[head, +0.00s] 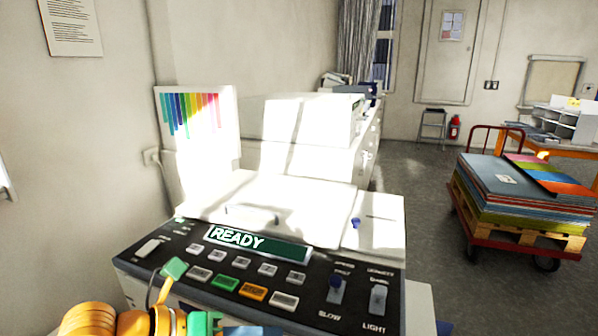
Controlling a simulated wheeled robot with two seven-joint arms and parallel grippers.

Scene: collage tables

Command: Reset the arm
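My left arm comes in at the bottom left, with orange and teal-green parts low in the head view. A green piece, which seems to be part of my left gripper (173,270), shows over the left end of the machine's control panel (150,268). Both fingertips cannot be made out, so I cannot tell whether it is open or shut, or whether it touches the panel. The panel's display (258,243) reads "READY". My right gripper is not in view.
The white copier-like machine (390,240) fills the space in front, against the left wall. At right, a red trolley (470,228) carries a pallet of stacked coloured sheets (515,190). A table (565,150) with a white sorter stands behind. Grey floor is clear between machine and trolley.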

